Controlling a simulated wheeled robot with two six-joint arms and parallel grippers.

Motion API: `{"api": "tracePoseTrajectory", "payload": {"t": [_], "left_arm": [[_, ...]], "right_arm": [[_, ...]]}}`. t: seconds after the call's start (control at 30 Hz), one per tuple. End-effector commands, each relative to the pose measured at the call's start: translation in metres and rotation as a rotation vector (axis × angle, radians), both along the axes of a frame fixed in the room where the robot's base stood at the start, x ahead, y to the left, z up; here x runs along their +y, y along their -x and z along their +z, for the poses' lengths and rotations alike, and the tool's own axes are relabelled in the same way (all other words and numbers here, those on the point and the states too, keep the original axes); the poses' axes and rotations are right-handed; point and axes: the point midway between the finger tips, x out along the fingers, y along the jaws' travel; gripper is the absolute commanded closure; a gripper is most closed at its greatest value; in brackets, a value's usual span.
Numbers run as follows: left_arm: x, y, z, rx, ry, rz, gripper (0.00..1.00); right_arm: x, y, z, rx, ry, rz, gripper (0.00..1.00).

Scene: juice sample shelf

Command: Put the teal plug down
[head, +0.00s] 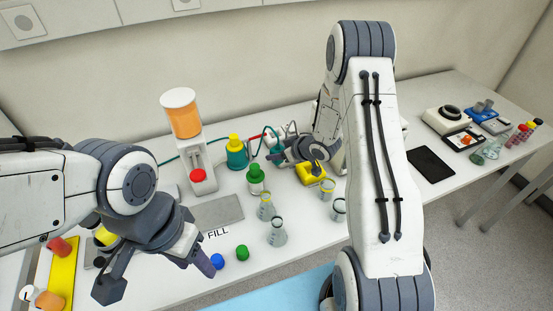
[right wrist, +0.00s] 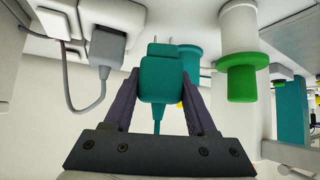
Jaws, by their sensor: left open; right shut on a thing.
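The teal plug (right wrist: 160,80) is between the two purple fingers of my right gripper (right wrist: 160,92) in the right wrist view. Its metal prongs point away from the gripper and a teal cord trails back between the fingers. In the head view my right gripper (head: 284,155) is low over the back of the table, near a white socket unit (head: 277,138); the plug is hard to make out there. My left gripper (head: 157,276) is open and empty over the front left of the table, its purple finger beside a blue cap (head: 217,261).
A green-capped bottle (head: 256,180) and a teal bottle with a yellow cap (head: 236,153) stand left of my right gripper. Glass flasks (head: 277,232) stand nearer the front. A yellow object (head: 314,175) lies close by. A grey plug (right wrist: 106,46) with its cord shows in the right wrist view.

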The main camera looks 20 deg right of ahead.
Motion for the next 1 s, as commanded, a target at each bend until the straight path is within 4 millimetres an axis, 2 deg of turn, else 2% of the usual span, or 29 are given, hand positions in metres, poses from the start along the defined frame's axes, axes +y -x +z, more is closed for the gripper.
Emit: {"api": "tracePoseTrajectory", "payload": {"t": [0.17,0.4,0.73,1.0], "left_arm": [[0.0,0.0,0.005,0.0,0.0,-0.001,0.5],[0.0,0.0,0.016,0.0,0.0,-0.003,0.5],[0.0,0.0,0.015,0.0,0.0,-0.003,0.5],[0.0,0.0,0.007,0.0,0.0,-0.001,0.5]], "right_arm": [[0.003,-0.005,-0.01,0.003,-0.002,-0.001,1.0],[0.002,-0.005,-0.039,0.001,-0.001,0.0,1.0],[0.002,-0.005,-0.044,-0.001,-0.001,-0.001,1.0],[0.002,-0.005,-0.053,0.0,0.0,0.0,1.0]]}}
